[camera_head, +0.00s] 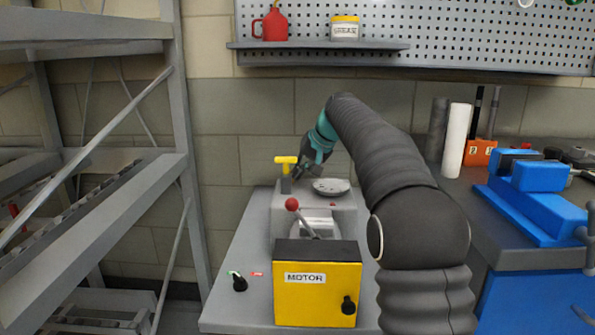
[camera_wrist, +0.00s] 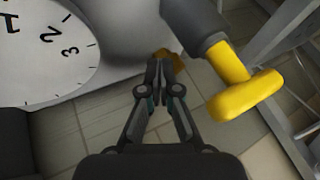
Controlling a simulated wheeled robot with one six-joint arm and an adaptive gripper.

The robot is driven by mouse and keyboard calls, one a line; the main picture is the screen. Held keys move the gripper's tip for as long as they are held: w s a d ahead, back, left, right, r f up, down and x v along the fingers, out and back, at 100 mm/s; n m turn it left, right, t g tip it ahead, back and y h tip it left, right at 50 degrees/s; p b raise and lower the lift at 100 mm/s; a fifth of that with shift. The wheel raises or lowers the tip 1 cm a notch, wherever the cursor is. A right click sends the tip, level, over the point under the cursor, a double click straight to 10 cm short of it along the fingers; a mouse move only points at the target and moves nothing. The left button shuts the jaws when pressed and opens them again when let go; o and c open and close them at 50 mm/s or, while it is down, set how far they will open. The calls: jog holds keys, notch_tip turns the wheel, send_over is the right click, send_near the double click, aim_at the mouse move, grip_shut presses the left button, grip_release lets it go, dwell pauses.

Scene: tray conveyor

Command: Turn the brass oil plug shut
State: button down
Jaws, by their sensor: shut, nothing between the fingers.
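My gripper (camera_head: 297,174) is shut and empty, beside the grey machine housing (camera_head: 335,206) and close to the yellow T-handle. In the wrist view its closed fingertips (camera_wrist: 158,70) point at a small brass-coloured part (camera_wrist: 170,59) low on the housing's side, probably the oil plug. The fingertips partly overlap it in the picture, and I cannot tell whether they touch it. Its turned position cannot be made out. I cannot see this brass part in the head view.
The yellow T-handle (camera_wrist: 244,96) on a grey post stands right of my fingers in the wrist view. A white dial (camera_wrist: 38,50) is at left. A red-knobbed lever (camera_head: 292,204) and yellow MOTOR box (camera_head: 318,295) stand in front. A metal rack (camera_head: 180,120) is at left.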

jog(key=shift+w+d, duration=0.35)
jog(key=shift+w, duration=0.05)
jog(key=shift+s+d, duration=0.1)
jog(key=s+d+b, duration=0.1)
jog(key=s+d, duration=0.1)
jog(key=shift+s+d+f, duration=0.15)
jog(key=shift+s+d, duration=0.15)
jog(key=shift+s, duration=0.05)
jog(key=s+r, duration=0.4)
jog(key=r, duration=0.1)
jog(key=s+r, duration=0.2)
jog(key=r, duration=0.1)
jog(key=shift+d+r+p, duration=0.1)
jog(key=shift+d+p, duration=0.2)
jog(key=shift+p, duration=0.1)
